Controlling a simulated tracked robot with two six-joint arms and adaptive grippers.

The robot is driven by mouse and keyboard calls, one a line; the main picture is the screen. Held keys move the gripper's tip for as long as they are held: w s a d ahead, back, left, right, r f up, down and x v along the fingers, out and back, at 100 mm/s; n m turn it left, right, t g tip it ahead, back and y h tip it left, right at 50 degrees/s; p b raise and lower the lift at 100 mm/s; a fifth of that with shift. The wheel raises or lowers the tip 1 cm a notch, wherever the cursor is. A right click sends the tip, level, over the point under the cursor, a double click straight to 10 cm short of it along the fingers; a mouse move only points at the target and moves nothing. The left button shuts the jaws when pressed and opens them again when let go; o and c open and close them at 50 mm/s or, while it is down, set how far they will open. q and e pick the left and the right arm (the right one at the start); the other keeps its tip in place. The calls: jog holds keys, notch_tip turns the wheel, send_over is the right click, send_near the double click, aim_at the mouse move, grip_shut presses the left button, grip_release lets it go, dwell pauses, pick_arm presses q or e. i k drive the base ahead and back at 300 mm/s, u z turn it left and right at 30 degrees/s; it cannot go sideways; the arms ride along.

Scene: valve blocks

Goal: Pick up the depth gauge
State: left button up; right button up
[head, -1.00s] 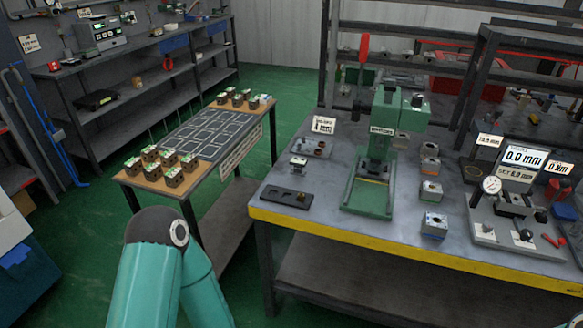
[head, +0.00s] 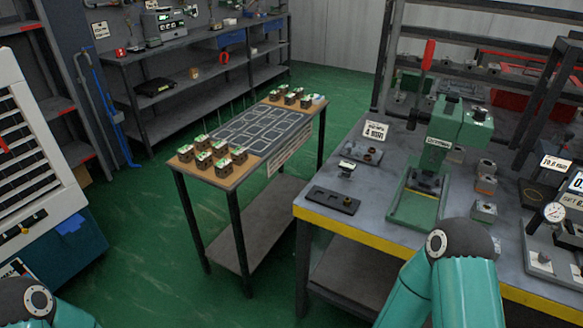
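I cannot tell for sure which thing is the depth gauge. A round white dial gauge (head: 554,212) stands on a grey fixture at the right edge of the workbench (head: 318,214), partly cut off by the frame. A small device with a pale top (head: 347,166) sits on the bench behind a black tray (head: 333,199). Neither of my grippers shows. Only teal arm links are visible, at the lower left and lower right. The right one hides part of the bench's front edge.
A green press (head: 437,160) stands on the bench, with several metal blocks to its right. A lower table (head: 226,181) holds several brown blocks with green-and-white tops. A white cabinet (head: 38,135) stands at the left. Green floor (head: 150,225) lies open between them.

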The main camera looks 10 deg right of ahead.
aim_at(347, 166)
jog(key=z, duration=0.25)
jog(key=i, duration=0.25)
jog(key=u, duration=1.75)
jog(key=k, duration=0.4)
jog(key=z, duration=0.65)
jog(key=k, duration=0.85)
jog(key=z, duration=1.2)
jog(key=i, duration=1.1)
jog(key=u, duration=0.35)
